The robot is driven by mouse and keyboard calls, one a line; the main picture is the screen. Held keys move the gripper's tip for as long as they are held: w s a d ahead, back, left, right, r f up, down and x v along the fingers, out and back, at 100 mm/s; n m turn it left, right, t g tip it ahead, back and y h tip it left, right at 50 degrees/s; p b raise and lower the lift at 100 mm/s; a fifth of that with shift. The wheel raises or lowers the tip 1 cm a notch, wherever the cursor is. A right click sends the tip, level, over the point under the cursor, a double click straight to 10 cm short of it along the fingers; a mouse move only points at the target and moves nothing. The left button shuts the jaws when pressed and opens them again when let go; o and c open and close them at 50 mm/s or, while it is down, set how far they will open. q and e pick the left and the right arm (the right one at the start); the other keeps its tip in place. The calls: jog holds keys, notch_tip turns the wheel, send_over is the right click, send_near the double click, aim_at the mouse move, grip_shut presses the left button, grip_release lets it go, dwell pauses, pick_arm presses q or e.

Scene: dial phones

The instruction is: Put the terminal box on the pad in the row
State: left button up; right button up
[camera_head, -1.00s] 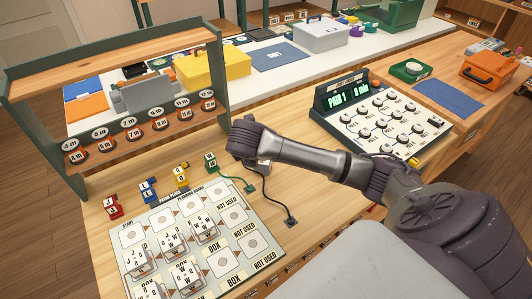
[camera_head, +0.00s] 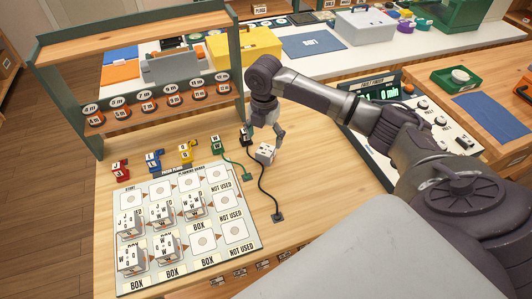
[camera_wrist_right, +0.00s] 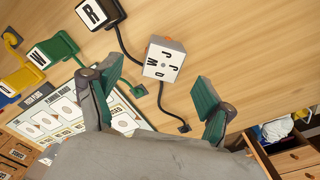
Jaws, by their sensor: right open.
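A small white terminal box (camera_head: 265,153) with black letters stands on the wooden table, right of the planning board (camera_head: 243,243). My right gripper (camera_head: 270,136) is open, close above and behind the box. In the wrist view its two green-padded fingers (camera_wrist_right: 154,97) are spread, with the box beyond the gap between them and nothing held. The board has rows of pads; several similar white boxes (camera_head: 162,212) stand on its left part. An empty pad (camera_head: 203,240) shows in the front row. My left gripper is not in view.
Coloured lettered plugs stand behind the board, including a green one (camera_head: 216,144) and a black one (camera_head: 245,135) with cables. A shelf (camera_head: 150,108) of round dials stands at the back left. A control console (camera_head: 440,126) is at right, partly behind my arm.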

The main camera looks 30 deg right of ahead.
aim_at(266, 150)
jog(key=shift+f, duration=0.3)
jog(key=f, duration=0.3)
jog(key=f+p, duration=0.1)
jog(key=f, duration=0.1)
jog(key=shift+s, duration=0.3)
jog(key=shift+f, duration=0.1)
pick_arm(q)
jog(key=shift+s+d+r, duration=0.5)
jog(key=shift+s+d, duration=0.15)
pick_arm(e)
jog(key=shift+c, duration=1)
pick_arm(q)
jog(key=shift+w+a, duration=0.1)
pick_arm(e)
jog(key=c, duration=1.2)
